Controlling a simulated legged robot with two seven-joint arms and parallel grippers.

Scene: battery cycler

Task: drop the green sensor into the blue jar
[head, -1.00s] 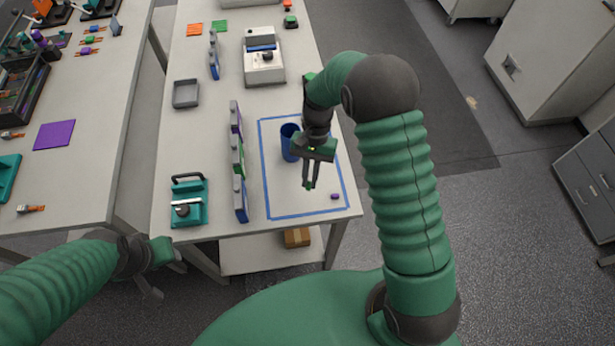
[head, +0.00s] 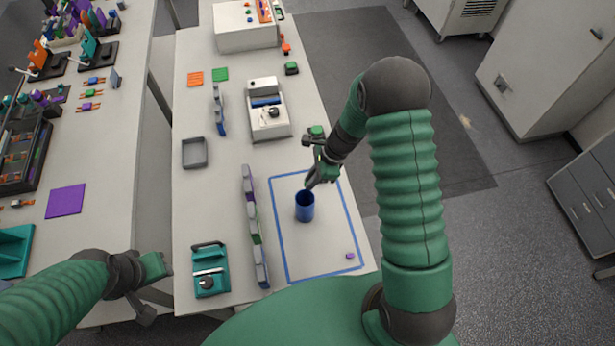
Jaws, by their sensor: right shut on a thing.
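The blue jar (head: 305,209) stands upright inside the blue tape outline on the table. My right gripper (head: 311,184) is just above the jar's rim, at its far right side, with fingers pointing down toward the opening. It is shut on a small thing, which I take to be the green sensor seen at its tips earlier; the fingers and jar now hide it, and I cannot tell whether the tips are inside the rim. My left gripper (head: 162,284) is low at the left, by the table's edge; its finger state is unclear.
A small purple piece (head: 350,255) lies near the outline's front right corner. A row of coloured blocks (head: 254,225) stands left of the blue tape outline (head: 287,255). A teal device (head: 210,275), a grey tray (head: 194,153) and a white instrument (head: 269,115) are also on the table.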

